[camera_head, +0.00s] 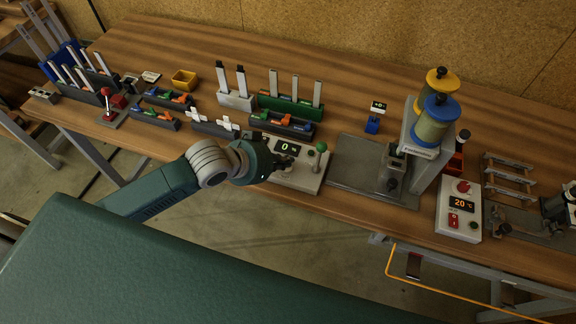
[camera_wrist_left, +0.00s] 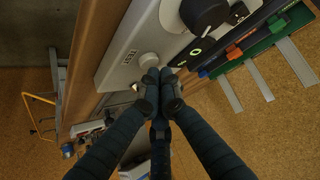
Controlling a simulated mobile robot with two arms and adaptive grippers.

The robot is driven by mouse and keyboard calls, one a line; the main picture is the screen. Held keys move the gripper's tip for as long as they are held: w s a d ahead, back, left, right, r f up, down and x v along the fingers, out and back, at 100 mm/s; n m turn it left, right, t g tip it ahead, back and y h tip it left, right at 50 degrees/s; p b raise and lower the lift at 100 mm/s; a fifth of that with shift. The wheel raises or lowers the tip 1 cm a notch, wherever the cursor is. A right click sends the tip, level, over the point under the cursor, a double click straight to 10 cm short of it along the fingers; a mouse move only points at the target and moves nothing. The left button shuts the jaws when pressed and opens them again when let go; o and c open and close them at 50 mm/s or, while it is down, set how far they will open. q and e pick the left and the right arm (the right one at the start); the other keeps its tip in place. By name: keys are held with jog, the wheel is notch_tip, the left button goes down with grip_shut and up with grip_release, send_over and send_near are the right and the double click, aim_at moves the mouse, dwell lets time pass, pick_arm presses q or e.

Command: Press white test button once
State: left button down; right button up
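The white test button (camera_wrist_left: 149,60) is a round cap on a light grey box, beside the printed word TEST in the left wrist view. The box (camera_head: 308,178) stands at the table's front edge in the head view, with a lit "0" display and a green-knobbed lever. My left gripper (camera_wrist_left: 159,74) has its dark fingertips together, with nothing seen between them. The tips are right beside the button in the picture; I cannot tell whether they touch it. In the head view the left gripper (camera_head: 279,161) hangs over the box's left part and hides the button.
Right of the box stand a grey base plate (camera_head: 350,172) and a machine with blue and yellow spools (camera_head: 437,108). A white control box (camera_head: 459,211) reads 20 °C. Racks (camera_head: 282,122) of coloured parts stand behind the box. The table's back strip is clear.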

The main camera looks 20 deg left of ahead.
pick_arm(q)
jog(key=shift+f, duration=0.45)
dwell(0.6)
jog(key=shift+r+p, duration=0.8)
jog(key=shift+p, duration=0.25)
notch_tip(320, 180, up, 5)
jog(key=p, duration=0.5)
jog(key=shift+r+p, duration=0.1)
jog(key=shift+p, duration=0.25)
